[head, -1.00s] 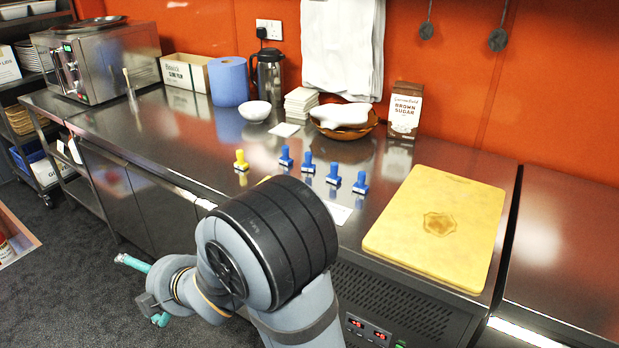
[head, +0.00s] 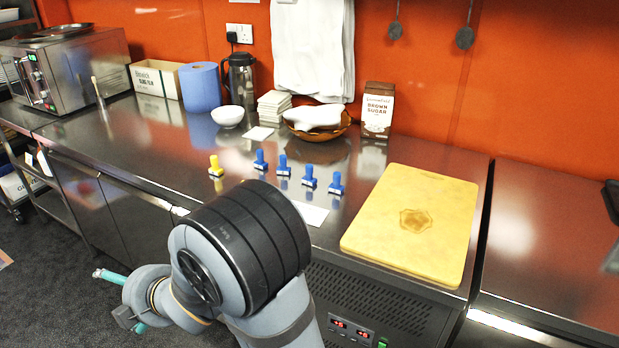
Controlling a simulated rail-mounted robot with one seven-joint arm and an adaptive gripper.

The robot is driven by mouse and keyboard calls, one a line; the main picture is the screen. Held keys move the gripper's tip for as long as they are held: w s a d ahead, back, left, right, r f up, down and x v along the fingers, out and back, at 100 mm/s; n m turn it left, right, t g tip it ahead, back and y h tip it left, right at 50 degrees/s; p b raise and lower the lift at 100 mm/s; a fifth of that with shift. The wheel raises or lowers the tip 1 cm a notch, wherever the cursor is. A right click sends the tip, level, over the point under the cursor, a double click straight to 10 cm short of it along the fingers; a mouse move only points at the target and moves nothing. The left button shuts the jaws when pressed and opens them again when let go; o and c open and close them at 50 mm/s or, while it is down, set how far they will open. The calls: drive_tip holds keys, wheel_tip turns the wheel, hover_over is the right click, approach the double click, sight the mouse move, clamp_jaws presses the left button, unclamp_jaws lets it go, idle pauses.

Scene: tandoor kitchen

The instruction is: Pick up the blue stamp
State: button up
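Several blue stamps stand upright in a slanting row on the steel counter (head: 150,150) in the head view: one at the left (head: 260,160), one beside it (head: 283,165), a third (head: 308,177) and one at the right end (head: 336,184). Each has a blue knob handle and a pale base edge. A yellow stamp (head: 215,166) stands to their left. My gripper (head: 118,301), with teal fingers spread apart, is low at the left, in front of the counter and far from the stamps. It looks open and empty. My arm hides part of the counter's front.
A yellow cutting board (head: 450,215) lies right of the stamps. A white card (head: 312,214) lies in front of them. Behind stand a white bowl (head: 227,116), a flask (head: 241,80), a brown basket (head: 340,128) and a sugar carton (head: 378,110).

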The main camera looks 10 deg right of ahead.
drive_tip(key=c, duration=1)
drive_tip(key=shift+c, duration=0.3)
